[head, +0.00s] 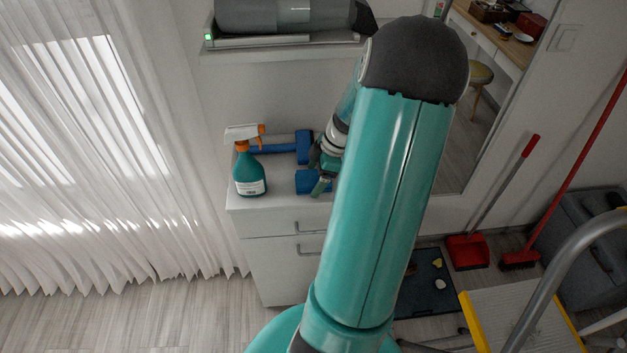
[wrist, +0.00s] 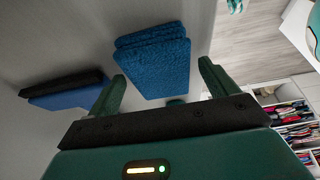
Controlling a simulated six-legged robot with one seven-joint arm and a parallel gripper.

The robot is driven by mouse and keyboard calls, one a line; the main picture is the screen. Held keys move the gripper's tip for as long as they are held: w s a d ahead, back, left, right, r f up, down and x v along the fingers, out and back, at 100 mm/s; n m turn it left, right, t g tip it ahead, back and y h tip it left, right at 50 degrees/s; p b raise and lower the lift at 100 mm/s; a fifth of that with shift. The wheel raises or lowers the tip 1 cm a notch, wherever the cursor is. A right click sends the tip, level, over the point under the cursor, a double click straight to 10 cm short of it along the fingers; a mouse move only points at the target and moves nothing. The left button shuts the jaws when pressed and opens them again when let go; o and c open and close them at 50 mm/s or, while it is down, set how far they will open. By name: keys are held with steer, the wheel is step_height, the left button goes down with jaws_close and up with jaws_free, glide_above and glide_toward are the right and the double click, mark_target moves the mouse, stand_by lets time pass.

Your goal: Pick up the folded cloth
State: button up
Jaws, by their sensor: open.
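The folded cloth (wrist: 155,62) is a thick blue textured stack, seen in the wrist view just ahead of and between my fingers. In the head view a blue patch that looks like the cloth (head: 305,181) lies on the white cabinet top, partly hidden by my gripper (head: 318,171). My gripper also shows in the wrist view (wrist: 162,74), with its two fingers spread apart and nothing held. Whether the fingertips reach past the cloth's near edge is hard to tell.
A teal spray bottle with an orange and white head (head: 249,172) stands left on the white cabinet (head: 262,224). A blue and dark tool (head: 278,149) lies behind the cloth; it also shows in the wrist view (wrist: 63,93). A grey device (head: 285,18) sits above.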

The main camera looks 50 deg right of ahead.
mark_target(310, 177)
steer(key=shift+f, duration=0.2)
stand_by(0.3)
steer(key=c, duration=1.1)
steer(key=shift+o, duration=0.2)
steer(key=shift+r, duration=0.65)
step_height(310, 177, up, 3)
steer(key=shift+s+f, duration=0.1)
steer(key=s+a+r, duration=0.2)
steer(key=s+r, duration=0.2)
steer(key=s, duration=0.2)
steer(key=s+a+r, duration=0.2)
steer(key=s+r, duration=0.3)
steer(key=s, duration=0.2)
steer(key=shift+a+r, duration=0.2)
steer(key=shift+a, duration=0.2)
